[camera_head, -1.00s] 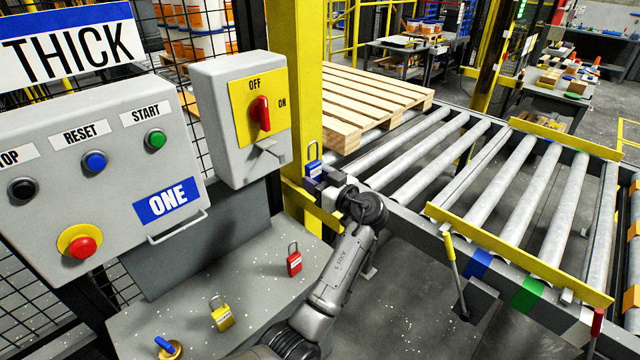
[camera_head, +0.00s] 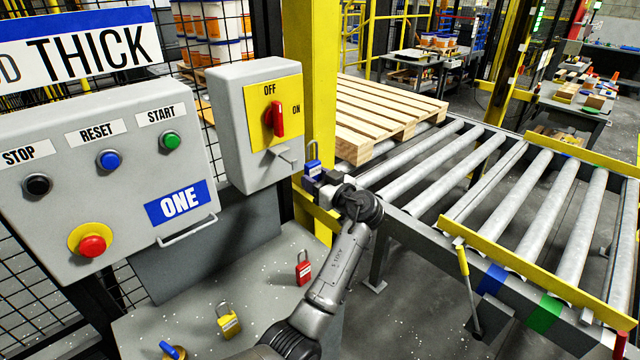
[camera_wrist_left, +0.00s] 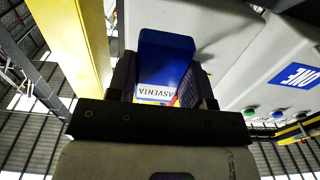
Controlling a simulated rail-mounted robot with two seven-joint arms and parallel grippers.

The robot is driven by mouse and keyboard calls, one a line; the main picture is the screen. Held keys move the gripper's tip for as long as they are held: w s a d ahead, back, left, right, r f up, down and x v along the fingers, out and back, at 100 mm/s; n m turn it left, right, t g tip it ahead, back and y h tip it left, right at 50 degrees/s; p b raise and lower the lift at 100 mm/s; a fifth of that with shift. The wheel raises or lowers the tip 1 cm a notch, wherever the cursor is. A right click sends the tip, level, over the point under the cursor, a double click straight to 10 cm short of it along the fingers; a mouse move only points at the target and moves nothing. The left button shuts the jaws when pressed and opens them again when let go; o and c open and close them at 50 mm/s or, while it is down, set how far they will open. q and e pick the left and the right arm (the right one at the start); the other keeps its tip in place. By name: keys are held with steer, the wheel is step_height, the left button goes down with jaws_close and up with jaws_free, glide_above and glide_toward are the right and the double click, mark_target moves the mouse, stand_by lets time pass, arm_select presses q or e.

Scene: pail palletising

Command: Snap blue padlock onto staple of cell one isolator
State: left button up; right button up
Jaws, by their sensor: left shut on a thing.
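The blue padlock (camera_head: 313,168) is upright in my left gripper (camera_head: 318,177), its shackle pointing up. In the left wrist view the blue padlock body (camera_wrist_left: 165,62) sits between the fingers of the left gripper (camera_wrist_left: 165,85). The cell one isolator (camera_head: 228,130) is a grey box with a yellow plate and a red handle (camera_head: 276,119) standing vertical. Its grey staple (camera_head: 283,156) sticks out below the plate. The padlock is to the right of the staple and slightly lower, apart from it in the picture. My right gripper is out of view.
A red padlock (camera_head: 304,269), a yellow padlock (camera_head: 228,321) and a blue-and-brass padlock (camera_head: 172,350) are on the grey shelf (camera_head: 265,260). The button panel (camera_head: 110,215) is left of the isolator. A yellow post (camera_head: 322,80) stands behind the gripper; the roller conveyor (camera_head: 450,165) is to the right.

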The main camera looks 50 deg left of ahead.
arm_select(q)
steer(key=shift+s+a+b, duration=0.1)
steer(key=shift+a+b, duration=0.45)
steer(key=shift+a, duration=0.9)
steer(key=s+a+f+b, duration=0.2)
steer(key=s+f+b, duration=0.1)
steer(key=s+f, duration=0.1)
steer(key=shift+s+a, duration=0.15)
steer(key=shift+s, duration=0.5)
stand_by(0.7)
steer(key=shift+a, duration=0.1)
steer(key=shift+b, duration=0.3)
